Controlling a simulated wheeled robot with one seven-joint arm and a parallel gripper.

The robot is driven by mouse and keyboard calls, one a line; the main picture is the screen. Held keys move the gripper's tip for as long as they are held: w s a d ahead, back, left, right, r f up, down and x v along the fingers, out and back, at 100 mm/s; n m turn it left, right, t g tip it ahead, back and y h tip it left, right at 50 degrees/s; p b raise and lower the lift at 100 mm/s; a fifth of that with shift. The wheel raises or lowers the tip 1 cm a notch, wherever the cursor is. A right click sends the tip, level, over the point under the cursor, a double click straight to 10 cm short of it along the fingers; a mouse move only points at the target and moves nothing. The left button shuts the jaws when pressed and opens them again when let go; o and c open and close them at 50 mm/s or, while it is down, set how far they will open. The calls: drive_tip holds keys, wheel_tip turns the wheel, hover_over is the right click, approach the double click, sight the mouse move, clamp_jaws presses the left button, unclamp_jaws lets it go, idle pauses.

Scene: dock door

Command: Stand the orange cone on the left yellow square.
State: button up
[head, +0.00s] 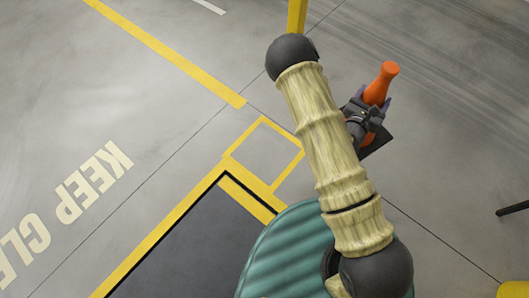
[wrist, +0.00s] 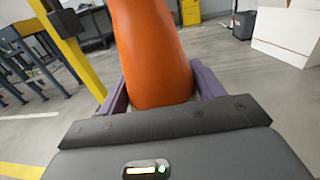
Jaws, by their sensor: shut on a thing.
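The orange cone (head: 380,84) is right of my arm in the head view, with its narrow end toward the top and a dark base (head: 379,142) below. My gripper (head: 372,104) is shut around the cone's body. In the wrist view the cone (wrist: 153,50) fills the middle between two purple fingers. A yellow outlined square (head: 242,136) lies on the floor left of my arm, with nothing on it. My arm hides the floor just right of it, and I cannot see a second square. Whether the cone's base touches the floor is unclear.
A yellow post (head: 297,16) stands beyond my arm and shows at the left in the wrist view (wrist: 62,35). A dark plate (head: 175,255) edged in yellow adjoins the square. White boxes (wrist: 287,30) and a dark bin (wrist: 244,25) stand far off. Floor around the cone is clear.

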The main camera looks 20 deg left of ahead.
drive_tip(key=a+f+n+y+b, duration=0.1)
drive_tip(key=a+f+b, duration=0.5)
drive_tip(key=a+f, duration=0.6)
drive_tip(key=a+f+n+y+b, duration=0.2)
drive_tip(key=a+f+y+b, duration=0.2)
drive_tip(key=a+f, duration=0.9)
drive_tip(key=a+b, duration=0.3)
drive_tip(key=a, duration=0.5)
drive_tip(key=shift+s+a+f+t, duration=0.25)
drive_tip(key=shift+s+a+t, duration=0.05)
drive_tip(key=shift+s+t, duration=0.1)
drive_tip(key=shift+f, duration=0.1)
wheel_tip(320, 180, down, 6)
drive_tip(key=b, duration=0.4)
drive_tip(key=shift+f+b, duration=1.35)
drive_tip(key=shift+f, duration=0.7)
